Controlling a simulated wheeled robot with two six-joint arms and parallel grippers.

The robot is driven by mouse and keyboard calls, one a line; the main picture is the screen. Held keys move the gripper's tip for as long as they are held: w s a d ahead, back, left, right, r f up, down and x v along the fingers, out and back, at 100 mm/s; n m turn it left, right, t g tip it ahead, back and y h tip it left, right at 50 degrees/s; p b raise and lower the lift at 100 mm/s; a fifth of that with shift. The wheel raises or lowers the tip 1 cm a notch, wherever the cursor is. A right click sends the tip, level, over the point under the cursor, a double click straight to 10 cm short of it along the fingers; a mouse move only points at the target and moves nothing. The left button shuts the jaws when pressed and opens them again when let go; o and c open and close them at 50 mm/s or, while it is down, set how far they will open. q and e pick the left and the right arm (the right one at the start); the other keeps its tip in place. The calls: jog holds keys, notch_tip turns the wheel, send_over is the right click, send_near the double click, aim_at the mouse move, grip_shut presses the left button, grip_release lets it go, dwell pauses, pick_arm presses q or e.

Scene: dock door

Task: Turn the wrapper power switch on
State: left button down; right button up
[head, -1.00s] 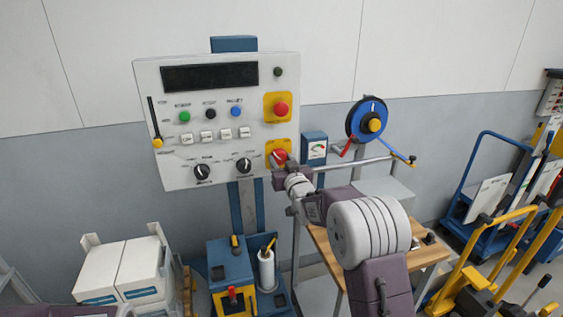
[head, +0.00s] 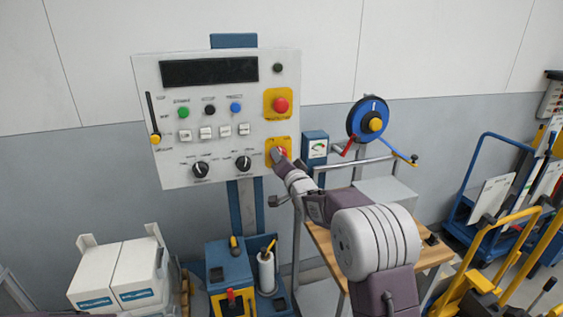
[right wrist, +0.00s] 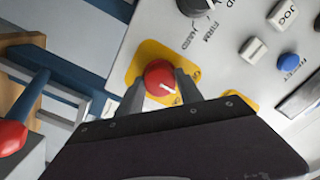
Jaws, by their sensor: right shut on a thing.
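The wrapper power switch is a red rotary knob (right wrist: 158,74) with a white pointer line, on a yellow plate (right wrist: 132,66) at the lower right of the control panel (head: 225,115). In the right wrist view the pointer line slants slightly down to the right. My right gripper (right wrist: 161,84) has one finger on each side of the knob and is shut on it. In the head view my right gripper (head: 279,154) covers most of the knob, so its pointer is hidden there. My left gripper is not in view.
A red emergency button (head: 281,105) on another yellow plate sits above the switch. Two black dials (head: 201,169) are to its left. A gauge box (head: 315,147) and a blue crank wheel (head: 368,119) stand to the right. A wooden-topped table (head: 330,249) is below my right arm.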

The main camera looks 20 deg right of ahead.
jog(key=shift+m, duration=4.2)
jog(key=o, duration=1.4)
jog(key=s+b, duration=0.2)
jog(key=s, duration=0.7)
jog(key=shift+d, duration=0.2)
